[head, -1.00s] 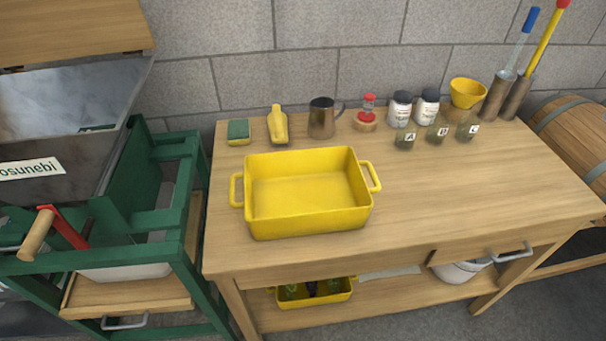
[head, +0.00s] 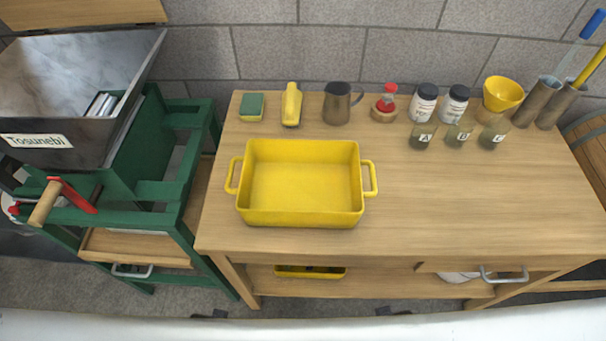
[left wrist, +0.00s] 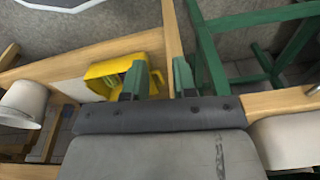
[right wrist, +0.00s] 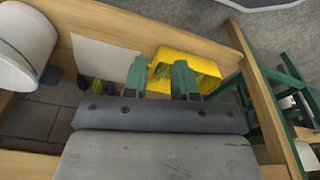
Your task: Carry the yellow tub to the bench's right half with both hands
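The yellow tub (head: 300,218) sits empty on the left half of the bench (head: 440,215), with one handle on its left side and one on its right. Neither gripper shows in the head view. In the left wrist view my left gripper (left wrist: 158,82) has its two green fingers apart with nothing between them. In the right wrist view my right gripper (right wrist: 160,82) also has its fingers apart and empty. Both wrist cameras look at the bench's lower shelf area, and the tub on top is not seen there.
The bench's right half is clear in front. A green-framed machine (head: 150,190) stands left.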

